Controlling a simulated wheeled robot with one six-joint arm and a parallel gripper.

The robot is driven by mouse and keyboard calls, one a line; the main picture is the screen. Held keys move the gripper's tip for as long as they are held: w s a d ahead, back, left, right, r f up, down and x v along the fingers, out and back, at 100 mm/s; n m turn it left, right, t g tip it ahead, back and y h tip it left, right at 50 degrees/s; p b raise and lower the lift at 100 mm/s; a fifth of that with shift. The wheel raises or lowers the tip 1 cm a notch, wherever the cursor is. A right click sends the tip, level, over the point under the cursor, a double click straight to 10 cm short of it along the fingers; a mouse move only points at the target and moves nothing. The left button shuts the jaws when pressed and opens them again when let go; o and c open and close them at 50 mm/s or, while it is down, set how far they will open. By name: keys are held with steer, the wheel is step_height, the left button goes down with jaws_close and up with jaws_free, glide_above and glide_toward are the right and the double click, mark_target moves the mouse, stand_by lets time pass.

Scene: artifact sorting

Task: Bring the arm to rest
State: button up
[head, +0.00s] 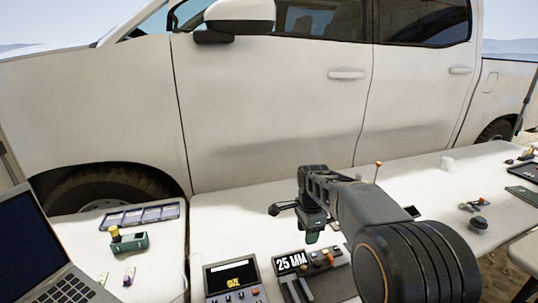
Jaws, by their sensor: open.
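My arm reaches in from the lower right over the white tables. My gripper (297,218) is at its end, above the middle table (225,215), with its jaws open. I see no object held between the jaws. A small green part shows just below the gripper; I cannot tell whether it belongs to the gripper or lies on the table. My arm hides part of the table behind and below it.
A laptop (45,255), compartment tray (140,215) and green-yellow item (128,241) are left. A pickup truck (270,100) stands behind.

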steer(key=s+d+r+n+t+p, duration=0.1)
steer(key=s+r+n+p, duration=0.2)
steer(key=s+n, duration=0.5)
steer(key=s+d+r+n+t+p, duration=0.1)
steer(key=s+r+n+t+p, duration=0.1)
steer(key=s+r+n+p, duration=0.2)
steer(key=shift+s+d+r+n+p, duration=0.3)
steer(key=shift+s+n, duration=1.6)
steer(key=shift+s, duration=2.3)
